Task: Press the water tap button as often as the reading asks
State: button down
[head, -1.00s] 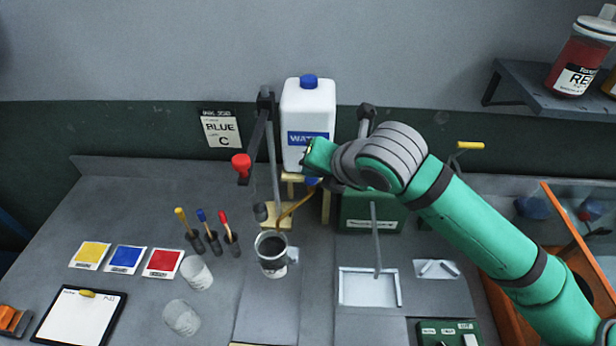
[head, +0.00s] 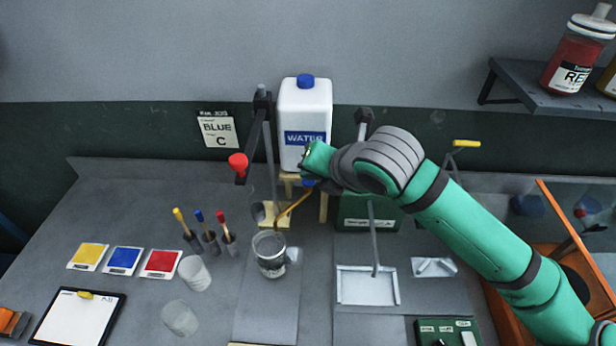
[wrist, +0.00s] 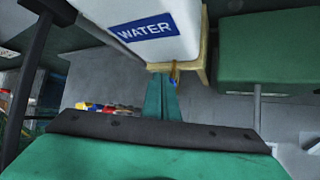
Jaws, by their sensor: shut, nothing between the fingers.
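The white water jug (head: 305,105) with a blue cap and WATER label stands on a wooden stand at the back. At its base a small blue button (head: 309,182) shows beside a brass spout (head: 292,206) that slopes down left toward a glass mug (head: 269,250). My gripper (wrist: 163,98) is shut and empty in the wrist view, its fingertips close to the tap under the jug. Contact cannot be told. A wall card (head: 218,130) reads BLUE and C.
A post with a red knob (head: 238,164) stands left of the jug. Two empty glasses (head: 195,273), droppers and colour cards lie left, with a clipboard (head: 78,317) in front. A green box (head: 366,212) and a white tray (head: 367,287) are at right.

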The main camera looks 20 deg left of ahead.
aim_at(312, 183)
jog(key=shift+r, duration=0.1)
jog(key=shift+w+r, duration=0.15)
jog(key=shift+r, duration=0.7)
jog(key=shift+d, duration=0.15)
jog(key=shift+d, duration=0.1)
jog(key=shift+r, duration=0.1)
jog(key=shift+r, duration=2.45)
